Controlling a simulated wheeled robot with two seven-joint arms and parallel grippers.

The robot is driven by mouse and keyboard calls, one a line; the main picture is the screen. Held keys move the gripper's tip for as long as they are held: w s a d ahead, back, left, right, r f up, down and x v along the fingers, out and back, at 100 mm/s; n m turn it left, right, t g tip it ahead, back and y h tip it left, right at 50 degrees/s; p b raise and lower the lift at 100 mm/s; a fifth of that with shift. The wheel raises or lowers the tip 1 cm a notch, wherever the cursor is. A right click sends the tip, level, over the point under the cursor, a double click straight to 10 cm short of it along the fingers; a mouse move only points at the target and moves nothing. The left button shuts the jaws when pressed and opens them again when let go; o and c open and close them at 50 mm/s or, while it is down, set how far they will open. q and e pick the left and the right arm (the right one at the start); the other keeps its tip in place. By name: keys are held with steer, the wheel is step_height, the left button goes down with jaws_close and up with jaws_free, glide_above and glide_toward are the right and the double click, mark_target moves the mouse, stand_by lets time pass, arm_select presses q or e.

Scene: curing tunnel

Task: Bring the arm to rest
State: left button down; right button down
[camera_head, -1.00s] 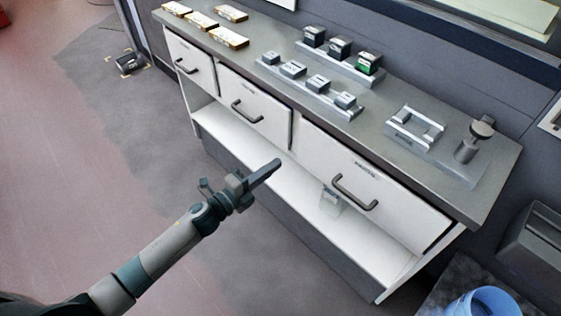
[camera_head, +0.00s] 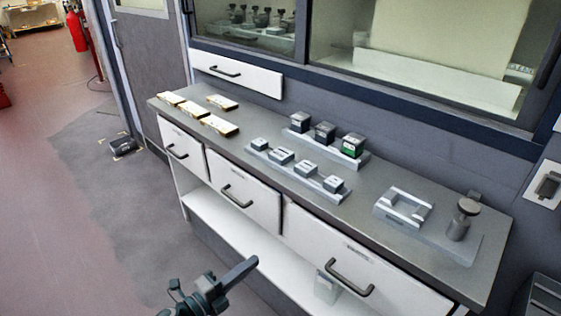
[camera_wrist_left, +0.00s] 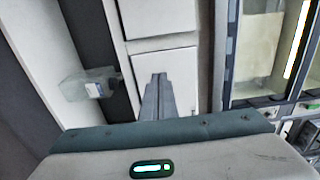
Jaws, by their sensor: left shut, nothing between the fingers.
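My left gripper (camera_head: 240,270) shows at the bottom of the head view, in front of the white cabinet's drawers and open shelf. Its fingers are together and hold nothing. In the left wrist view the closed fingers (camera_wrist_left: 157,98) point at the pale drawer fronts. My right gripper is in neither view.
The grey counter (camera_head: 350,215) bears several gold-and-white blocks (camera_head: 220,125), racks of small dark blocks (camera_head: 325,132), a cradle fixture (camera_head: 403,207) and a knobbed post (camera_head: 462,220). Drawer handles (camera_head: 350,278) stick out at the front. A clear container (camera_head: 326,287) sits on the lower shelf. Floor at left is open.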

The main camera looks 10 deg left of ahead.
arm_select(q)
steer(key=s+a+f+n+g+y+p, duration=0.1)
steer(key=s+a+f+n+y, duration=0.25)
steer(key=f+n, duration=0.6)
steer(key=s+a+f+n+g+y, duration=0.2)
steer(key=s+a+f+n+y, duration=0.15)
steer(key=f, duration=1.05)
steer(key=s+d+f+n+g+y, duration=0.1)
steer(key=s+f+n+g, duration=0.2)
steer(key=s+f, duration=0.6)
steer(key=s+d+f+n+g+y+p, duration=0.1)
steer(key=s+d+f+n+g, duration=0.1)
steer(key=s+f+n, duration=0.5)
steer(key=s+f+g, duration=0.1)
steer(key=s, duration=0.5)
steer(key=shift+s+d+f, duration=0.15)
steer(key=shift+s+f, duration=0.1)
steer(key=shift+f, duration=0.15)
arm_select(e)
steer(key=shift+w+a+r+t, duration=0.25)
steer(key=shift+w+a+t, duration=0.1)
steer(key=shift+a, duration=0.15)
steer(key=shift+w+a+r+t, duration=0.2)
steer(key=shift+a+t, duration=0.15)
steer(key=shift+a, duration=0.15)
